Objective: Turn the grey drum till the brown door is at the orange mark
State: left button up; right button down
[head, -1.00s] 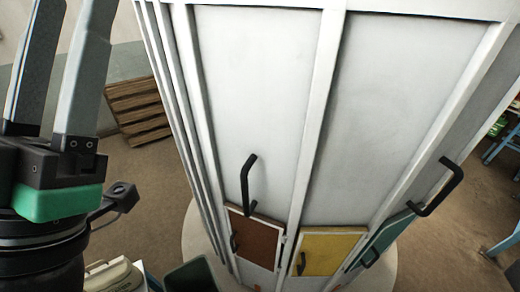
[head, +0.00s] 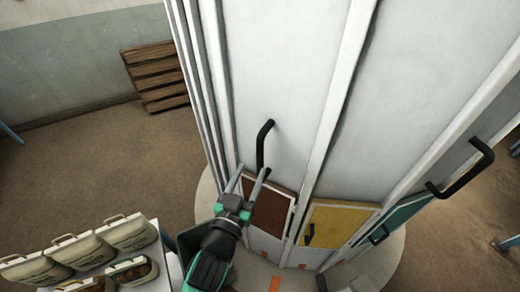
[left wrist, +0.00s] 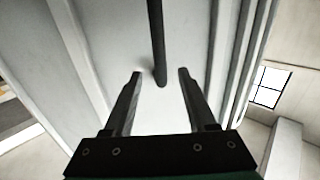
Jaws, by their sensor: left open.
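The grey drum (head: 285,75) stands tall in the head view, with black bar handles on its panels. The brown door (head: 270,208) is low on its left-facing panel, beneath a black handle (head: 265,140). An orange mark (head: 274,283) shows at the bottom, below and slightly right of the brown door. My left gripper (head: 252,172) is open at the lower end of that handle. In the left wrist view the handle (left wrist: 157,40) reaches down between the open fingertips (left wrist: 160,75), with a gap on each side. My right gripper is not seen.
A yellow door (head: 338,224) and a teal door (head: 395,218) are to the right of the brown one. Another black handle (head: 465,172) sticks out at right. A rack of sacks (head: 80,252) stands at lower left. A wooden pallet (head: 157,75) leans behind.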

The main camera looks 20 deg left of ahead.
aim_at(259, 153)
pick_arm(q)
jog(key=w, duration=0.8)
jog(key=shift+w+r, duration=0.1)
jog(key=shift+w, duration=0.25)
grip_shut()
dwell(0.9)
